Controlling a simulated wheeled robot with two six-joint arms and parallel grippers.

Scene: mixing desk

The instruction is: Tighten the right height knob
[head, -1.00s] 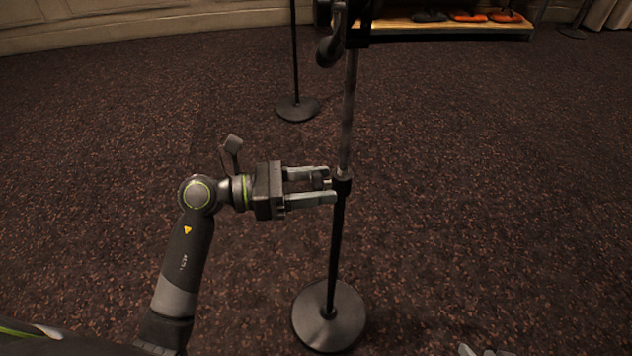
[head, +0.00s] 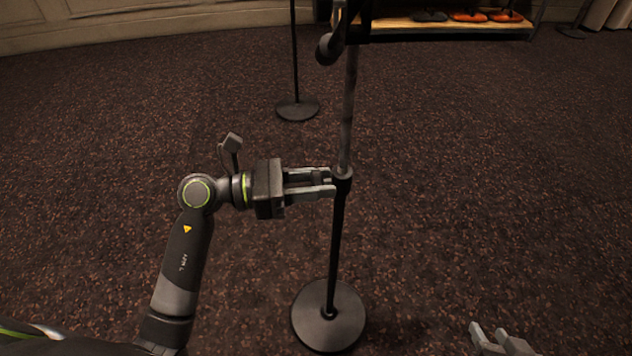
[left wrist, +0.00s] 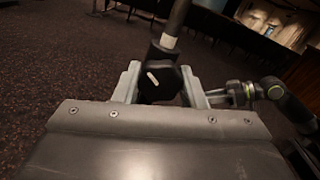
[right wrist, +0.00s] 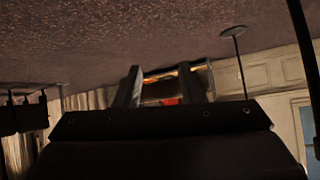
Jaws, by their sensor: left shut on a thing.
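A mic stand (head: 338,235) with a round grey base stands upright in the head view. Its black height knob (left wrist: 160,85), with a white mark, sits at the collar where the grey upper tube meets the black lower tube. My left gripper (head: 324,182) reaches in from the left and is shut on the knob, which is mostly hidden by the fingers in the head view. In the left wrist view the knob sits between the two fingers. My right gripper (head: 495,338) is open and empty at the lower right, away from the stand.
Another stand with a round base (head: 297,108) is behind on the carpet. A low wooden shelf (head: 400,29) with dark and orange items is at the back. A dark clamp (head: 328,48) hangs from the stand's upper part. Carpet to the right is clear.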

